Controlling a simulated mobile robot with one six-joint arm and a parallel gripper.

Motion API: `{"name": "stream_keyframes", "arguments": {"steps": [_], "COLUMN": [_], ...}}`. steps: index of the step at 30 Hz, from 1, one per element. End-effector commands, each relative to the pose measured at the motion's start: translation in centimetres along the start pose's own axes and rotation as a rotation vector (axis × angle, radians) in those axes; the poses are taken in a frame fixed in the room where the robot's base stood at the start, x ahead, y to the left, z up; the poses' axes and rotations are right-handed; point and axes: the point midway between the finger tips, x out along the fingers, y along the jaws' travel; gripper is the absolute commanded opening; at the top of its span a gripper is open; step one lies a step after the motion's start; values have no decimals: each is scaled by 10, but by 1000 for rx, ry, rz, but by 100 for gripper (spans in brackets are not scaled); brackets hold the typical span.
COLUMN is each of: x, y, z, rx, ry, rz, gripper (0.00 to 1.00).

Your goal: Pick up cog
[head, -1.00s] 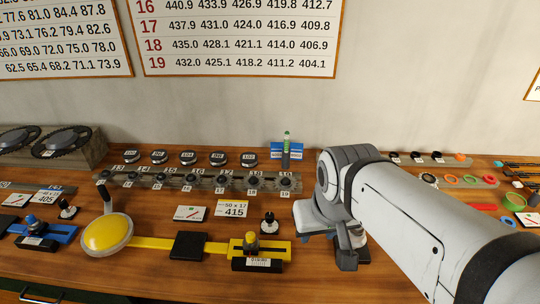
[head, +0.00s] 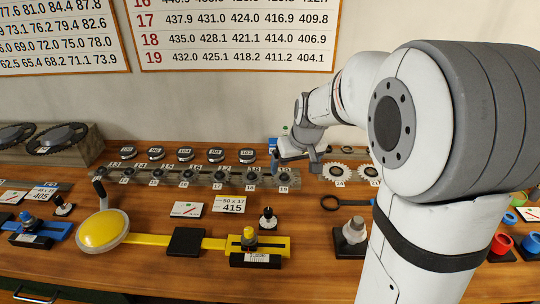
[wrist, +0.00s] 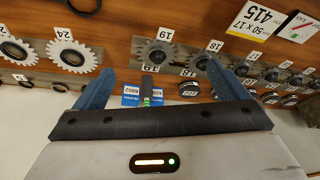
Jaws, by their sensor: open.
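A row of small grey toothed cogs sits on a long grey rack (head: 205,178), with number tags from about 13 up to 19. The cog by tag 19 (wrist: 157,53) lies ahead of the gap between my fingers in the wrist view, and the cog by tag 18 (wrist: 203,60) is close to my right-hand finger. Two larger pale cogs lie beyond the rack's end, one tagged 24 (wrist: 73,56) and another (wrist: 14,50) at the picture's left edge. My gripper (wrist: 160,82) is open and empty, near the rack's right end in the head view (head: 294,164).
A green-topped marker (wrist: 146,88) and blue boxes (wrist: 130,98) stand behind the rack. Dark round pieces (head: 185,155) line the back.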

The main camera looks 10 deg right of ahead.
Motion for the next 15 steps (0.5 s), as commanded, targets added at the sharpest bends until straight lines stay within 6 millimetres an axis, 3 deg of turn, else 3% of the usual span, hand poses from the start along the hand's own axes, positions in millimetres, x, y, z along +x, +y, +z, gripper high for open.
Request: {"name": "stream_keyframes", "arguments": {"steps": [1,6,15], "x": [16,46,76], "y": [4,12,14], "z": [-10,-33,-41], "rx": [-4,-22,-29], "ry": [0,16,20], "rz": [-2,-3,-4], "gripper": [94,94,94]}}
